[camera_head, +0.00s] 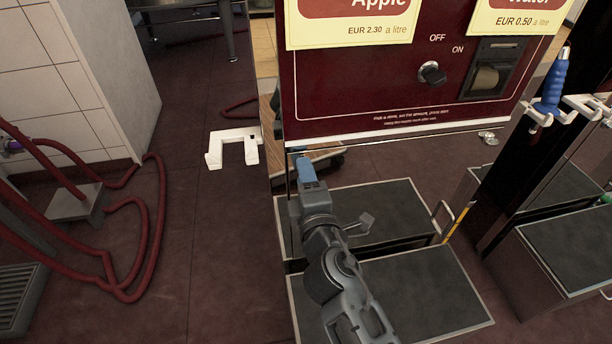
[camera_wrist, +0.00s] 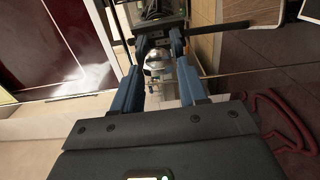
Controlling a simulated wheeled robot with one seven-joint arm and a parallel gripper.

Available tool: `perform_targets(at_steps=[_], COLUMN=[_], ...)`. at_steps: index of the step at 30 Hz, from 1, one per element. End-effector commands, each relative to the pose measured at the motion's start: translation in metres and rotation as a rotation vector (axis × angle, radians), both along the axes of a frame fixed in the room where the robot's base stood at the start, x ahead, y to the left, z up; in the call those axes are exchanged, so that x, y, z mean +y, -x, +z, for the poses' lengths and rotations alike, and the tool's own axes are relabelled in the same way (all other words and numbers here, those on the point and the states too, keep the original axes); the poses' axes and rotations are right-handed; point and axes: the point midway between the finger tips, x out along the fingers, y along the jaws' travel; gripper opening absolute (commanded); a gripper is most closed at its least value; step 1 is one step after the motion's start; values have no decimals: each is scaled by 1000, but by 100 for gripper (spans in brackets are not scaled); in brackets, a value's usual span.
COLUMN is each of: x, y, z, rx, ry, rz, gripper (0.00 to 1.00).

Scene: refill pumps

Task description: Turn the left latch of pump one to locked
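The dark red pump cabinet (camera_head: 350,90) with the Apple and Water signs stands at the top of the head view. A small metal fitting, perhaps its right latch (camera_head: 489,137), shows at the panel's lower right corner. My gripper (camera_head: 304,160) is at the panel's lower left corner, and no left latch shows there in the head view. In the wrist view my gripper's two blue fingers (camera_wrist: 157,62) stand apart. A shiny rounded metal part (camera_wrist: 158,58) shows between or just beyond their tips; I cannot tell whether they touch it or whether it is the latch.
Grey-topped platforms (camera_head: 420,290) lie below the panel. A blue-handled nozzle (camera_head: 552,85) hangs at the right. A white bracket (camera_head: 233,148) and red hoses (camera_head: 150,220) are at the left, with open floor between.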

Motion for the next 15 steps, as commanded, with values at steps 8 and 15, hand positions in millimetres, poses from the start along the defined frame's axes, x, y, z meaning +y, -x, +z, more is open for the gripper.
perform_targets(at_steps=[8,15], x=[0,-2], y=[0,4], z=[1,1], rx=[-1,0], ry=[-1,-2], rz=[-1,-1], gripper=[62,62])
